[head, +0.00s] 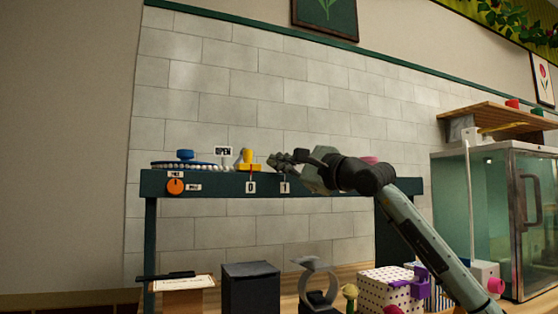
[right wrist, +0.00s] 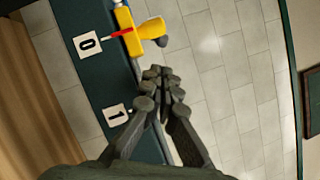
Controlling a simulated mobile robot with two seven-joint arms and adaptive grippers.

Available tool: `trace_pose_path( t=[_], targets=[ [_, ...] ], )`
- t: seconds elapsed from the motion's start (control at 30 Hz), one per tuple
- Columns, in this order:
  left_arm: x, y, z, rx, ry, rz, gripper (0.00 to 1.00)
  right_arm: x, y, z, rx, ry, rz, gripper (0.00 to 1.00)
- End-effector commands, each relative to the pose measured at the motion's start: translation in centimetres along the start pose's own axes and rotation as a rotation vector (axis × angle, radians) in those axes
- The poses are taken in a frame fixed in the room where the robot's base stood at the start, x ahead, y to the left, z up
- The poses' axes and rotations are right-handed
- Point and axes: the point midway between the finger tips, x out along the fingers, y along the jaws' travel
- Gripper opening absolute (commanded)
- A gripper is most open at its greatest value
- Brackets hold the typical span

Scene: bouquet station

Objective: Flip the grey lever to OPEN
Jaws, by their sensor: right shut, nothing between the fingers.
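In the right wrist view the yellow fixture (right wrist: 150,29) has a red pointer toward the 0 label (right wrist: 88,44). My right gripper (head: 274,161) is shut and empty, right of the yellow fixture and apart from it. It also shows in the right wrist view (right wrist: 160,80). My left gripper is out of view.
An orange dial (head: 175,186) is on the shelf front, with a blue knob (head: 185,155) above on top. A black box (head: 250,288), a dotted box (head: 385,287) and other items stand below. A glass cabinet (head: 500,220) is at right.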

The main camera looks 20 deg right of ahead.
Motion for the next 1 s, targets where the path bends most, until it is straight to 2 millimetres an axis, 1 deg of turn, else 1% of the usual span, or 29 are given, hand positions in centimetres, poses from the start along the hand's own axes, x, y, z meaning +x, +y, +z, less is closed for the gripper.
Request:
trace_pose_path(
  t=[0.03,0.2,0.3,0.4,0.57,1.0],
  targets=[
    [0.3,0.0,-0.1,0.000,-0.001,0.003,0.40,1.2,-0.2,0.2,0.004,0.000,0.002,0.00],
    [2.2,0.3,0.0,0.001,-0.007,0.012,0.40,4.3,-0.1,0.1,0.004,0.000,0.003,0.00],
    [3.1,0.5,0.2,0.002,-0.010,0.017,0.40,5.6,-0.1,0.1,0.003,0.000,0.001,0.00],
    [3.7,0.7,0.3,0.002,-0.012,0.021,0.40,6.5,-0.1,0.0,0.002,0.001,0.002,0.00],
    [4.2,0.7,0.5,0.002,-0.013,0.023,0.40,7.0,0.1,-0.1,0.000,0.001,0.002,0.00],
    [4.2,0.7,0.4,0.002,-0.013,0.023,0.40,6.9,-0.1,0.1,-0.001,0.001,0.001,0.00]
  ],
)
